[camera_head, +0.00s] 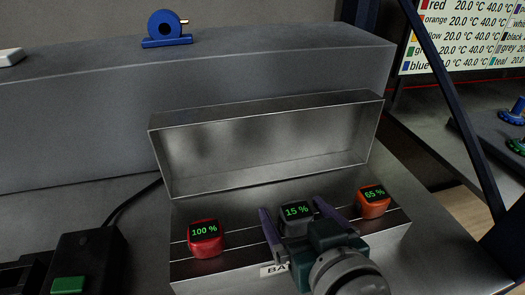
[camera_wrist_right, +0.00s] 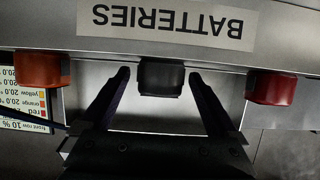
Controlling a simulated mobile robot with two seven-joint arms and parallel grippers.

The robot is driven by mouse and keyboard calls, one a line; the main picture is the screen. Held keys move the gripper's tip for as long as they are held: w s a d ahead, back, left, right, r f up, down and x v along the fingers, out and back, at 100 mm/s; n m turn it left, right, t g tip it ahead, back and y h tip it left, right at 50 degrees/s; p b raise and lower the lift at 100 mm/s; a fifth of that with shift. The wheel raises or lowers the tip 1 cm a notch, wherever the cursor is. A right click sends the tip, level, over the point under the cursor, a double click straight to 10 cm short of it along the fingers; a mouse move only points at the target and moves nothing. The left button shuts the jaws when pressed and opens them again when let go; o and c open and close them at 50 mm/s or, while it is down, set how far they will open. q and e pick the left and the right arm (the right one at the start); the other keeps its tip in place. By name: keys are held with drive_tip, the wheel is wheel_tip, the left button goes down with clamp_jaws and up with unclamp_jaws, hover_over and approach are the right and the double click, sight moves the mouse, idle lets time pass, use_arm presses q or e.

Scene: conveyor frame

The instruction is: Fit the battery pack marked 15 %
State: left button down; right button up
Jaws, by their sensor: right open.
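The grey battery pack marked 15 % (camera_head: 296,218) stands in the middle of the open metal battery box (camera_head: 265,150). In the right wrist view the dark pack (camera_wrist_right: 161,77) sits between two open fingers. My right gripper (camera_head: 291,213) is open, with one purple finger on each side of the pack. In the wrist view gaps show between the fingers and the pack. My left gripper is not in view.
A red pack marked 100 % (camera_head: 205,238) stands to the left and an orange pack marked 65 % (camera_head: 373,201) to the right. The raised lid is behind them. A black device with a green button (camera_head: 69,285) is at the lower left. A blue part (camera_head: 166,29) sits on the grey housing behind.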

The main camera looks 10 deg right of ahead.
clamp_jaws()
idle(0.8)
